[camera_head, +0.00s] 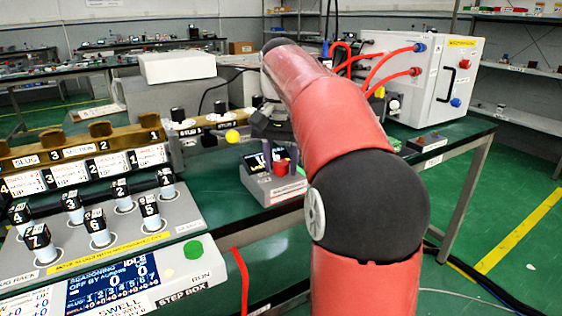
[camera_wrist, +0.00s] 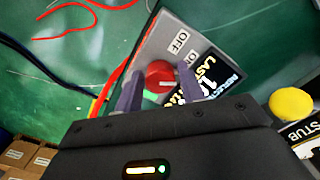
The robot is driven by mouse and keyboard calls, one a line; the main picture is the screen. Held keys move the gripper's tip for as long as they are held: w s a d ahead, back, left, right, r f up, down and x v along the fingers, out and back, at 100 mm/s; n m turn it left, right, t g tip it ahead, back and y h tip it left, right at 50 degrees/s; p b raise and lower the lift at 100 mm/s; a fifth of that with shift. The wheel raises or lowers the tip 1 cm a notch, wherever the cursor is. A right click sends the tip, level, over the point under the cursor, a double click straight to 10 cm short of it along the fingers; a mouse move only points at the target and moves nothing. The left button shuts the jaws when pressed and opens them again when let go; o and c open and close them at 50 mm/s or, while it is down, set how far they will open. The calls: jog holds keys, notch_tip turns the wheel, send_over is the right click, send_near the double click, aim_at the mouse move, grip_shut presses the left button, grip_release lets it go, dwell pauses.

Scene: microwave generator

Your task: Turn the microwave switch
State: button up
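The switch is a red knob (camera_wrist: 160,76) with a pale line, on a grey box (camera_wrist: 160,38) marked OFF and ON, with a dark display beside it. In the head view the red knob (camera_head: 281,167) sits on the small grey box (camera_head: 275,190) on the green table. My gripper (camera_wrist: 160,80) has its two purple fingers on either side of the knob, with small gaps visible, so it looks open. In the head view my gripper (camera_head: 281,157) points down at the knob. Part of the knob's base is hidden by the fingers.
A yellow round button (camera_wrist: 291,104) stands near my gripper; a yellow ball-like knob (camera_head: 232,136) shows in the head view. A white cabinet (camera_head: 440,75) with red cables stands behind right. A rack of numbered slugs (camera_head: 95,215) and a step box (camera_head: 150,285) lie left.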

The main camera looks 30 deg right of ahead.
jog(key=c, duration=0.7)
jog(key=shift+n, duration=0.4)
jog(key=shift+n+p, duration=0.4)
jog(key=shift+n, duration=0.3)
jog(key=n, duration=0.9)
jog(key=shift+n, duration=0.3)
jog(key=o, duration=0.7)
